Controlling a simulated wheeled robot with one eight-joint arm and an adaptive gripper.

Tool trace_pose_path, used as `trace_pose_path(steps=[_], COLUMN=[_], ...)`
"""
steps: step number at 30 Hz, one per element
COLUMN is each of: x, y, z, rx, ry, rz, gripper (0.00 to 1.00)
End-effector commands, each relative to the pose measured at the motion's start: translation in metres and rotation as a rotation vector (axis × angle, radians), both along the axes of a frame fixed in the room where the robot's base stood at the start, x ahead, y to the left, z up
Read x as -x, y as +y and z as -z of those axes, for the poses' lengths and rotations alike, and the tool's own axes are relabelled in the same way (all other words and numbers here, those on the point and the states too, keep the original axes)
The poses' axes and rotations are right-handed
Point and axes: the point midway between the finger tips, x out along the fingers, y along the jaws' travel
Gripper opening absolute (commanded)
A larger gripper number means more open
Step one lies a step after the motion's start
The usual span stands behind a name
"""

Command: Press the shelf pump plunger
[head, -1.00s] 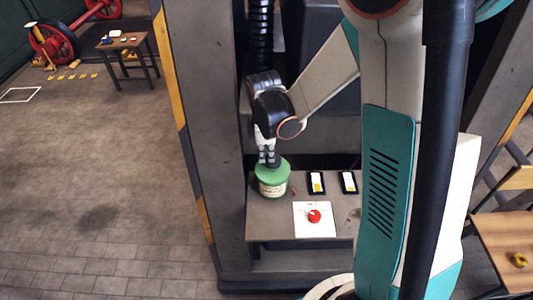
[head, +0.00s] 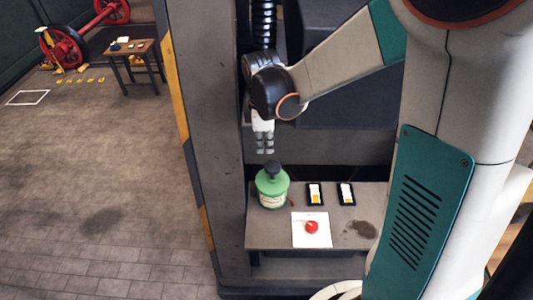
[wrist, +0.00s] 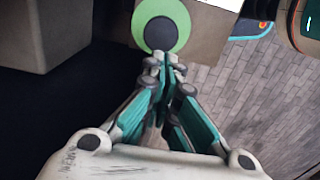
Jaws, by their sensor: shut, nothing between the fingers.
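The shelf pump is a green container (head: 272,190) with a label and a dark plunger (head: 272,169) on top. It stands upright at the left end of the grey shelf (head: 280,236). My gripper (head: 265,150) is shut and empty, pointing down just above the plunger with a small gap between them in the head view. In the wrist view, the green top (wrist: 175,15) and the round dark plunger (wrist: 160,33) show beyond the closed fingertips (wrist: 166,62).
A white plate with a red button (head: 312,227) lies right of the pump. Behind it are two small dark-framed cards (head: 314,193). A dark stain (head: 362,229) marks the shelf's right. A grey post (head: 215,150) stands at left. Open floor lies beyond, with a small table (head: 133,50).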

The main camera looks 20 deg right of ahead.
Motion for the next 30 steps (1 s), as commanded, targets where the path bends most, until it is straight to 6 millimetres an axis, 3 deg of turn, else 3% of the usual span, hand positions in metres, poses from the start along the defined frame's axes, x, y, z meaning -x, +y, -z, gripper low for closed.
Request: trace_pose_path(steps=[3, 9, 30], x=[0.0, 0.0, 0.0], y=[0.0, 0.001, 0.001], z=[-0.02, -0.034, -0.035], rx=[0.0, 0.0, 0.0], ry=[0.0, 0.0, 0.0], rz=[0.0, 0.0, 0.0], gripper=[0.0, 0.0, 0.0])
